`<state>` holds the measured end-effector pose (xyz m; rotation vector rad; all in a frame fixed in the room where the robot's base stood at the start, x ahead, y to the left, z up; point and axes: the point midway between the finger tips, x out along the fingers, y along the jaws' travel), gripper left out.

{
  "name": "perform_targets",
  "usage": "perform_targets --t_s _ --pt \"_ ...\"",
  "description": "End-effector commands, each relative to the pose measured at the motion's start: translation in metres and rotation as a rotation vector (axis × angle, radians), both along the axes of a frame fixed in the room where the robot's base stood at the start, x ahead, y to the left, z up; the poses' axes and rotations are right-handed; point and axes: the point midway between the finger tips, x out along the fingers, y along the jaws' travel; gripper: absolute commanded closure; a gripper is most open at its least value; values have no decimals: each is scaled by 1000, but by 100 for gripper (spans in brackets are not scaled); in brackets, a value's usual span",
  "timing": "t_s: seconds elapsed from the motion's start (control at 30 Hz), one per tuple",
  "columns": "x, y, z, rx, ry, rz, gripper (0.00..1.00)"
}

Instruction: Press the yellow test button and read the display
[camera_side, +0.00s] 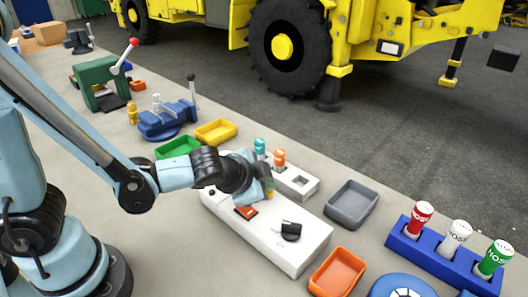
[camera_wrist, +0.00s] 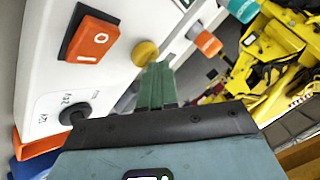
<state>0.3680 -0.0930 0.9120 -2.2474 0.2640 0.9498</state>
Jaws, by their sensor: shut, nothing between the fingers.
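The white test box (camera_side: 299,250) lies on the bench in the side view. In the wrist view the round yellow test button (camera_wrist: 145,53) sits on its white face, beside the orange rocker switch (camera_wrist: 90,40). My gripper (camera_wrist: 160,68) is shut and empty, its green fingertips right by the lower right edge of the button. I cannot tell whether they touch it. In the side view my gripper (camera_side: 268,186) is over the box and hides part of its top. I make out no readable display in either view.
A black knob (camera_side: 290,231) is on the box's right part. A grey tray (camera_side: 352,204), an orange tray (camera_side: 338,272) and a blue rack (camera_side: 440,252) with several labelled cylinders stand to the right. A small white block (camera_side: 297,184) with teal and orange plugs is behind the box.

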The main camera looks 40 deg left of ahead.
Motion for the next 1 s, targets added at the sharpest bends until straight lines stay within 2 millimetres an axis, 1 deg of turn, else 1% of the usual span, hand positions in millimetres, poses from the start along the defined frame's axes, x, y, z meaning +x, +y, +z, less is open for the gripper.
perform_targets --t_s 0.5,0.77,1.0 --pt "0 0 -6 0 0 0 100" --pt "0 0 -6 0 1 1 100" --pt "-1 0 3 0 1 1 100"
